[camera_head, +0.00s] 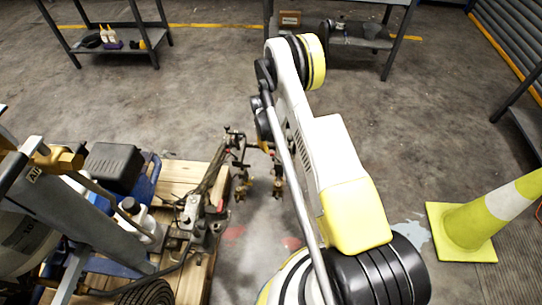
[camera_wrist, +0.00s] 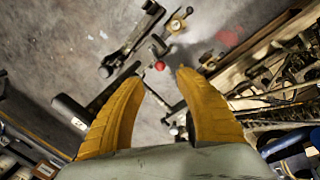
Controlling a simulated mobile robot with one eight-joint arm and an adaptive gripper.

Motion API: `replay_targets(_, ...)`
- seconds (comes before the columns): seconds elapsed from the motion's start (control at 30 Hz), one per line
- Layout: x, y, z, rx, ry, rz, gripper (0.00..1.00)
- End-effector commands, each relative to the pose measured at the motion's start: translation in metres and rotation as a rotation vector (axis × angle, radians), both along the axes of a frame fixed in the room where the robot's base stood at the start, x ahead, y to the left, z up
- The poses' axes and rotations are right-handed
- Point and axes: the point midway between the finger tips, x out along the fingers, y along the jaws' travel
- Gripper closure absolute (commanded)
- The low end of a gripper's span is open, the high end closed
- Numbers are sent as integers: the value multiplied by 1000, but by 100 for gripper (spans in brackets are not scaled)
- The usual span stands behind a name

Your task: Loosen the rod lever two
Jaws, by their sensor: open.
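The line striper (camera_head: 100,225) stands at the left in the head view, with a rod assembly (camera_head: 222,175) reaching right from it over the floor. Brass-coloured spray parts hang at its end. In the wrist view, a rod (camera_wrist: 128,47) with dark clamp handles crosses above my fingertips. A small red knob (camera_wrist: 160,65) shows between and just beyond the tips. Which lever is rod lever two, I cannot tell. My gripper (camera_wrist: 160,75) has two yellow fingers spread apart, with nothing held between them. In the head view the gripper itself is not clearly visible.
Wooden pallet boards (camera_head: 182,280) lie under the striper. A yellow and white cone (camera_head: 485,218) stands at the right. Metal tables (camera_head: 108,45) stand at the back. The floor in the middle is largely clear.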

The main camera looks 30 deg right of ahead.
Motion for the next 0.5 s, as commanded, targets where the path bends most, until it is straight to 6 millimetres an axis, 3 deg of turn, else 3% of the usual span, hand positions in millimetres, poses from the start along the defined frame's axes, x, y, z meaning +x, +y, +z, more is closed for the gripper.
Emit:
replay_targets(0.3,4,-9,-66,0,-1,-1,59)
replay_targets(0.5,6,-13,-88,1,-2,0,59)
